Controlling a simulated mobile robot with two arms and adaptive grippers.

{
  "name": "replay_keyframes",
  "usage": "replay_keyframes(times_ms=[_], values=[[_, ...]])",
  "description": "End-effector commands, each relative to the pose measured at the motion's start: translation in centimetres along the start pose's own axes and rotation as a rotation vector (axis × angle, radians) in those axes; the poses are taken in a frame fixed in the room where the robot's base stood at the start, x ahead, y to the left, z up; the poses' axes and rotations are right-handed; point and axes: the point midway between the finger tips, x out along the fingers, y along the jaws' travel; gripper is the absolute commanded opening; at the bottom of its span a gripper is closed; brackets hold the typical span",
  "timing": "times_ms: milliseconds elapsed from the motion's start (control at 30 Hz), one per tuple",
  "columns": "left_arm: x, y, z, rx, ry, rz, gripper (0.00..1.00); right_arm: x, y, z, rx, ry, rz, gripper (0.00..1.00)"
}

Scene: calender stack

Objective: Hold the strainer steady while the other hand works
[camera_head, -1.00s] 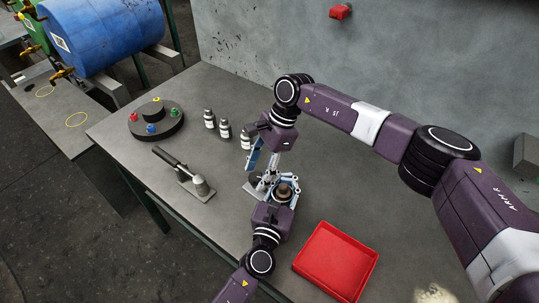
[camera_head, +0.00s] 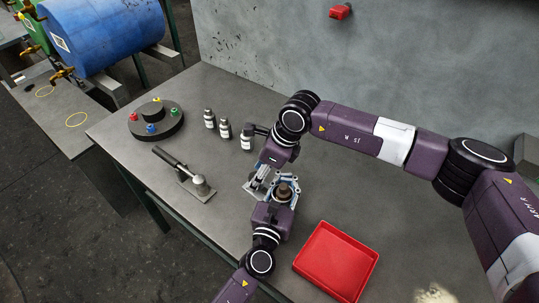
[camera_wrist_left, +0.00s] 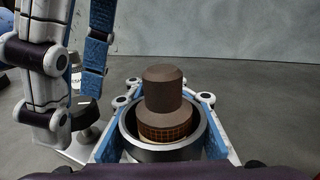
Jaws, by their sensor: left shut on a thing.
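The strainer (camera_wrist_left: 165,122) has a brown stepped top and a mesh band, and sits in a grey round cup. It also shows in the head view (camera_head: 283,190). My left gripper (camera_head: 283,194) comes from the bottom of the head view and is shut around the cup, a finger on each side. It is upright in the left wrist view. My right gripper (camera_head: 258,184) is just up and left of it, pointing down, with its blue-padded fingers apart. It also shows at the left of the left wrist view (camera_wrist_left: 78,85). I see nothing between its fingers.
A red tray (camera_head: 312,275) lies to the right of my left arm. Several small labelled bottles (camera_head: 224,128) stand behind. A lever tool on a plate (camera_head: 190,183) and a dark round holder with coloured knobs (camera_head: 156,122) are at left. The right table area is clear.

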Motion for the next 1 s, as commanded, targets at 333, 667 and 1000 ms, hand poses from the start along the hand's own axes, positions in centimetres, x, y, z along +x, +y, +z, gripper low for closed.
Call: replay_keyframes(times_ms=[333, 667, 1000], values=[[0.0, 0.0, 0.1, 0.001, -0.002, 0.0, 0.0, 0.0, 0.2, 0.1, 0.218, 0.0, -0.09, 0.46], [0.0, 0.0, 0.1, 0.001, -0.002, 0.0, 0.0, -0.1, 0.4, 0.2, 0.429, -0.005, -0.178, 0.46], [0.0, 0.0, 0.1, 0.001, -0.001, 0.0, 0.0, -7.2, 1.4, 0.4, 0.423, -0.005, -0.177, 0.46]])
